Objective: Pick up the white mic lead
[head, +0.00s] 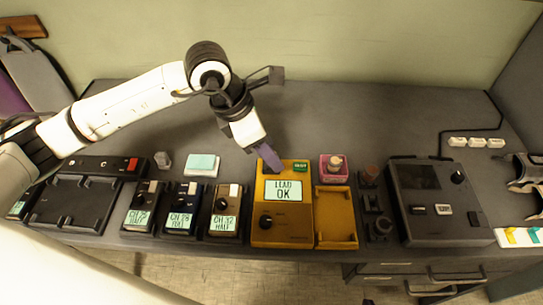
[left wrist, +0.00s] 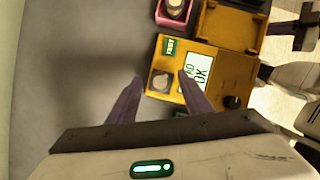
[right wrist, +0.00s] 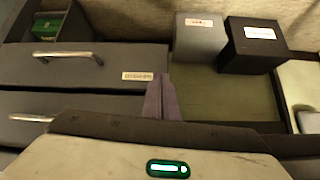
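My left gripper (head: 266,158) reaches in from the left to the back left corner of the yellow tester (head: 283,222). The tester's screen reads LEAD OK. In the left wrist view the left gripper (left wrist: 160,76) is open, its purple fingers apart. In the head view the arm hides that corner. My right gripper (right wrist: 161,80) has its purple fingers together, with nothing seen between them, in front of drawers.
Several belt packs (head: 182,208) with green screens stand left of the tester. A pink box (head: 334,170) and a yellow tray (head: 337,217) are on its right. Further right are a dark console (head: 440,200) and a white strip on a black cable (head: 474,142). The back counter is clear.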

